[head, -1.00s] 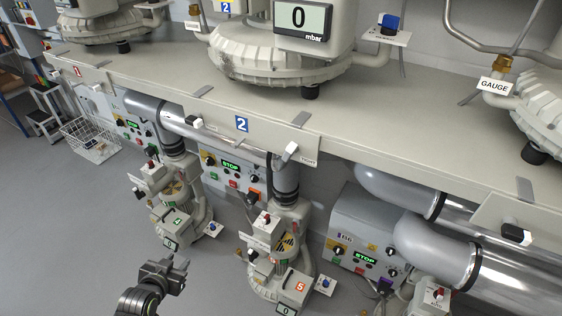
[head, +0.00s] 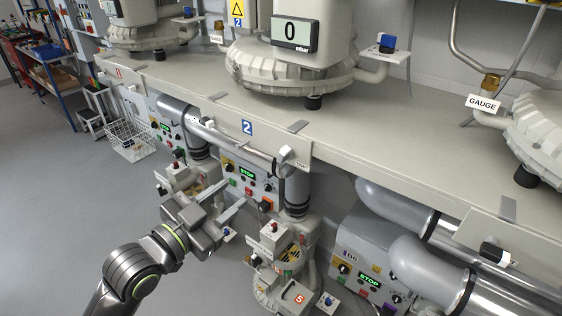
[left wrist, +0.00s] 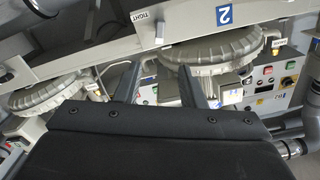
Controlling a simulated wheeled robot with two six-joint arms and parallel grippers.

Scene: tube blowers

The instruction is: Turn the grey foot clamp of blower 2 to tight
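Blower 2 (head: 290,75) stands on the pale bench, whose front edge carries a blue "2" plate (head: 247,128). A light grey clamp handle (head: 288,154) sits on that edge right of the plate. A "TIGHT" label is beside it, readable in the left wrist view (left wrist: 144,15); the handle also shows there (left wrist: 159,27). A second handle (head: 208,123), white and dark, is left of the plate. My left gripper (head: 236,200) is open and empty, below and left of the grey handle, apart from it. Its two fingers show spread in the left wrist view (left wrist: 157,85). My right gripper is out of view.
Silver pipes (head: 215,135) and a control panel (head: 245,180) lie under the bench edge. A smaller blower (head: 285,265) stands below. Another dark-ended clamp handle (head: 495,253) is far right. Open floor (head: 60,200) is at left.

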